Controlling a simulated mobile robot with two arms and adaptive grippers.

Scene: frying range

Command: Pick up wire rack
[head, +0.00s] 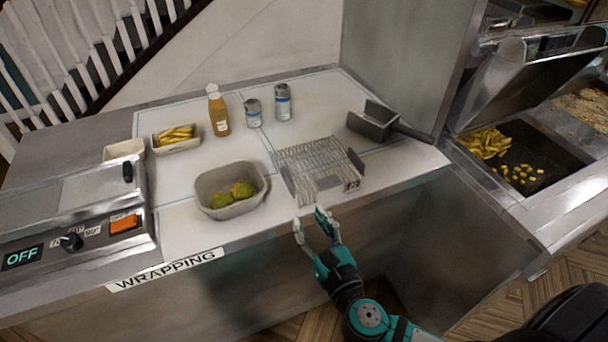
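The wire rack (318,160) is a silver metal grid lying flat on the counter, right of the middle. It has a small plate at its front edge and a dark piece at its right side. My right gripper (311,217) is at the counter's front edge, just in front of the rack. Its two fingers are spread apart with nothing between them, and they point towards the rack. The fingertips look close to the rack's front edge; I cannot tell whether they touch. My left gripper is not in view.
A tray with two green-brown pieces (203,187) stands left of the rack. A dark metal scoop (375,125) lies behind it to the right. A sauce bottle (219,112), two cans (283,103) and a tray of fries (159,148) stand further back. The fryer is at right.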

